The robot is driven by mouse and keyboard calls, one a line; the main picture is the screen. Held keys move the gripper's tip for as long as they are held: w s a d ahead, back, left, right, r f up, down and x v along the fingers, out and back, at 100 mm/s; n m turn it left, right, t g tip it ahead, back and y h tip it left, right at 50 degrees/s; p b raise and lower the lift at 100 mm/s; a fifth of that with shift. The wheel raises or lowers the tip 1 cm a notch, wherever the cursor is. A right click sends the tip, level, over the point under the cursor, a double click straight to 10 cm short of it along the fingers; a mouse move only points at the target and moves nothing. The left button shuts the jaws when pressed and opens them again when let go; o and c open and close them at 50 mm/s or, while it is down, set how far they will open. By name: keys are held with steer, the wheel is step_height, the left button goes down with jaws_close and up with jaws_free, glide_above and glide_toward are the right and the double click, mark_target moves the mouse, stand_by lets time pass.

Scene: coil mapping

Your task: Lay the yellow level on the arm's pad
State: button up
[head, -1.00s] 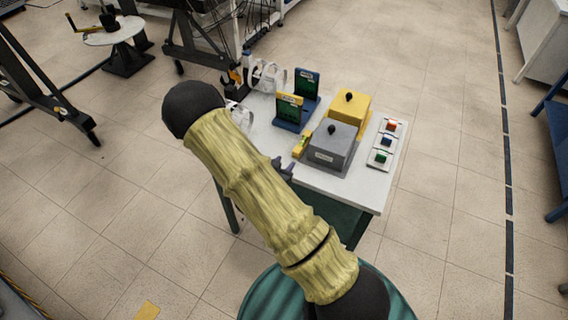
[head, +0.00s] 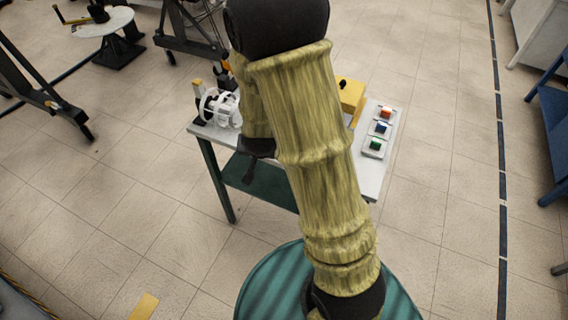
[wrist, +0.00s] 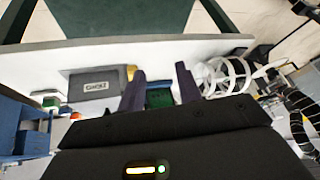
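A small yellow piece (wrist: 131,72), probably the yellow level, shows in the wrist view beside the grey box, mostly hidden by my left-hand finger. In the head view my arm hides that spot. My gripper (wrist: 160,70) is open, its two dark fingers apart with nothing held between them; a green panel shows behind the gap.
The white table (head: 373,178) carries a grey box (wrist: 95,84), a yellow box (head: 350,94), a button panel (head: 380,132) and a white coil frame (head: 221,108). The coil frame is close to my right-hand finger in the wrist view. Floor between the tables is open.

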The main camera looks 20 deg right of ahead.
steer(key=s+d+r+n+g, duration=0.1)
steer(key=s+r+n, duration=0.1)
steer(key=s+r, duration=0.2)
steer(key=s+d+r+n+g+y, duration=0.1)
steer(key=s+r+n+g, duration=0.1)
steer(key=s+r, duration=0.3)
steer(key=s+n, duration=0.1)
steer(key=s, duration=0.2)
steer(key=shift+s, duration=0.35)
steer(key=shift+o, duration=0.3)
steer(key=shift+f, duration=0.1)
